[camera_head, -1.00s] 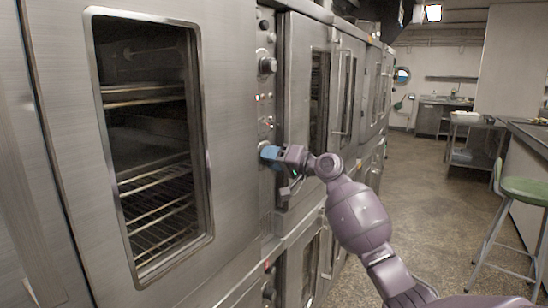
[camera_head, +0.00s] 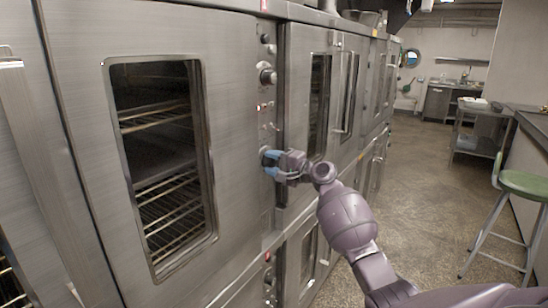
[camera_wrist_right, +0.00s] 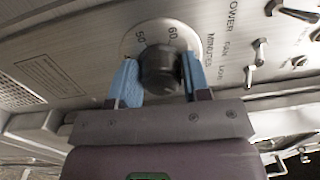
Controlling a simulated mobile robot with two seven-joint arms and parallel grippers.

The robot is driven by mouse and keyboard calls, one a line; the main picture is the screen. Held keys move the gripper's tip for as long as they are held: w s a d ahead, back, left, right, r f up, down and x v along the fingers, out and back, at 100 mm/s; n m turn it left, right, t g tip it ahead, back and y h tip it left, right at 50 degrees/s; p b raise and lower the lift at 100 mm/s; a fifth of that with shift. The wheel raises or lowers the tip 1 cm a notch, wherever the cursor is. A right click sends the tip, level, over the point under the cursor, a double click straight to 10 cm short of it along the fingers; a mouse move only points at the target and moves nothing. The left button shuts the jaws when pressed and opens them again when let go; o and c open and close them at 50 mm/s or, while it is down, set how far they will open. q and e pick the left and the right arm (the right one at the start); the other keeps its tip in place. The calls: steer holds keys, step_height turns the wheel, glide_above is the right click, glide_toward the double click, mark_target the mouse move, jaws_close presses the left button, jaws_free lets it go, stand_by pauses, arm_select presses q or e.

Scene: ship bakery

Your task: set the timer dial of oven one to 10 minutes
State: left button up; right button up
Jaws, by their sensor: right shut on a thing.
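The timer dial (camera_wrist_right: 160,68) is a dark round knob in front of a pale round scale in the right wrist view. The numbers 50 and 60 and the word MINUTES show on or beside the scale; the pointer mark cannot be made out. My right gripper (camera_wrist_right: 158,80) has its blue fingers on both sides of the knob and is shut on it. In the head view the right gripper (camera_head: 270,162) is at the lower part of the oven's control strip (camera_head: 267,110), and the dial is hidden behind it. My left gripper is not in view.
An oven door with a window (camera_head: 160,160) is left of the control strip. Another oven door (camera_head: 300,110) is just right of it. A green stool (camera_head: 524,185) and a counter stand at the right. The aisle floor (camera_head: 420,200) is clear.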

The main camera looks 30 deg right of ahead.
steer(key=shift+r+m, duration=0.2)
steer(key=shift+m, duration=0.2)
steer(key=o, duration=0.6)
steer(key=shift+o, duration=1.2)
steer(key=shift+f, duration=0.15)
steer(key=shift+s+d+f, duration=0.1)
steer(key=shift+s+d, duration=0.15)
steer(key=shift+s, duration=0.15)
steer(key=v, duration=0.9)
steer(key=shift+s+b, duration=0.35)
steer(key=shift+s, duration=0.05)
